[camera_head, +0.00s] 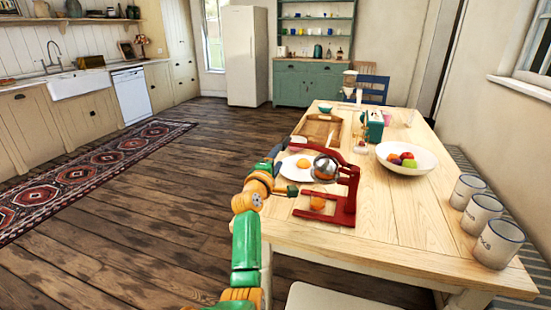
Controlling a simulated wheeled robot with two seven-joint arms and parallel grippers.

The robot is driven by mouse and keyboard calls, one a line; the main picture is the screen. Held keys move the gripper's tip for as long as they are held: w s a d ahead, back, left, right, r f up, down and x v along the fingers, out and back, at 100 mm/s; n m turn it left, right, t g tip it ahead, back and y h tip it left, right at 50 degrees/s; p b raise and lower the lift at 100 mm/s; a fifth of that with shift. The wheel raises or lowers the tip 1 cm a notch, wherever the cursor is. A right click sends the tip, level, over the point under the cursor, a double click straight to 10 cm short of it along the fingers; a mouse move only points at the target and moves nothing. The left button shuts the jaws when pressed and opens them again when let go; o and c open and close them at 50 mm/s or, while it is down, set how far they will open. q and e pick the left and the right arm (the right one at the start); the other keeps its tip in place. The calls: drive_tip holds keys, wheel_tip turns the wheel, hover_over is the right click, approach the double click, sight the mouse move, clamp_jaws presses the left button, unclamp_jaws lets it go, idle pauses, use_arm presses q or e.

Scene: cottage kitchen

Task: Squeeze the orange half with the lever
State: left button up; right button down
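A red lever press (347,207) stands near the table's front left edge, with a round metal cup (325,168) in its frame. Its red lever (318,150) reaches left towards my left gripper (283,153). That gripper is at or close to the lever's left end; its fingers are small and partly hidden, so I cannot tell whether they grip it. An orange half (303,163) lies on a white plate (289,172) behind the press. Whether the cup holds fruit is hidden. My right gripper is not in view.
A white fruit bowl (426,162) stands right of the press. Several white mugs (497,244) line the right edge. A wooden tray (311,128) and a green box (373,127) stand farther back. The table front between press and mugs is clear.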

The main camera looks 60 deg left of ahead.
use_arm(q)
drive_tip(key=p+v, duration=0.3)
drive_tip(key=v, duration=0.4)
drive_tip(key=shift+s+p, duration=0.25)
drive_tip(key=shift+p, duration=0.05)
drive_tip(key=shift+f, duration=0.1)
